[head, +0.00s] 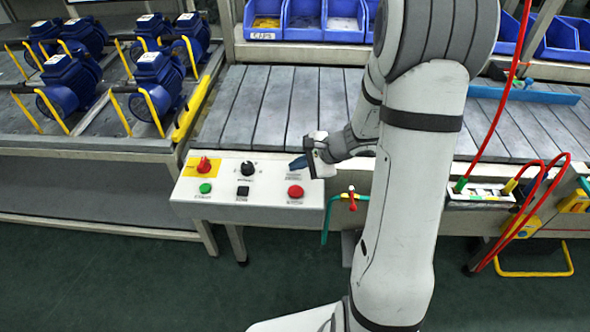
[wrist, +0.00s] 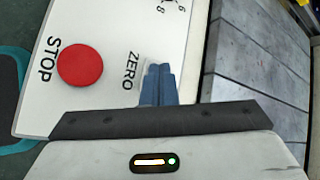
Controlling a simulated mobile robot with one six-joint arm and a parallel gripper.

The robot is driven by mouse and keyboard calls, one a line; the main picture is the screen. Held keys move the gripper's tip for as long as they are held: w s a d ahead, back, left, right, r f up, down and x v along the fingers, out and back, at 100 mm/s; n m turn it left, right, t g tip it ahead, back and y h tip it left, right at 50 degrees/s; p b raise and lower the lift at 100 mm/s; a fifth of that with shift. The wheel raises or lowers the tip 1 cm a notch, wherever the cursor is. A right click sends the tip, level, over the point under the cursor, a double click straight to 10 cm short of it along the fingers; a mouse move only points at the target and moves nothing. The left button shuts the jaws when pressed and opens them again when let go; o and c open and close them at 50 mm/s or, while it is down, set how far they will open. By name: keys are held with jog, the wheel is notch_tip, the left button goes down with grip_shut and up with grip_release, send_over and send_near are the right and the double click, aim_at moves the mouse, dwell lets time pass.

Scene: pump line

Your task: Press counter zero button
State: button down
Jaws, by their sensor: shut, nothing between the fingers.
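The white control panel (head: 220,210) stands at the front of the slatted line. Its "ZERO" lettering (wrist: 130,70) reads clearly in the wrist view, right beside my fingertips. The button belonging to that lettering is not visible; my fingers appear to cover it. My gripper (head: 292,165) is over the panel's upper right part, with its blue fingers (wrist: 158,70) shut together and empty. I cannot tell whether the fingertips touch the panel or hover just above it.
The red STOP button (wrist: 80,68) is close to my fingers; the head view shows it too (head: 295,191). A rotary dial (head: 247,169), a red knob (head: 204,166), a green button (head: 205,188) and a black square button (head: 243,191) share the panel. Blue pumps (head: 69,84) stand left.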

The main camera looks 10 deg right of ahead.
aim_at(298, 172)
jog(key=shift+r+p, duration=0.5)
jog(key=shift+r, duration=0.35)
jog(key=shift+r+p, duration=1.8)
jog(key=shift+r, duration=0.75)
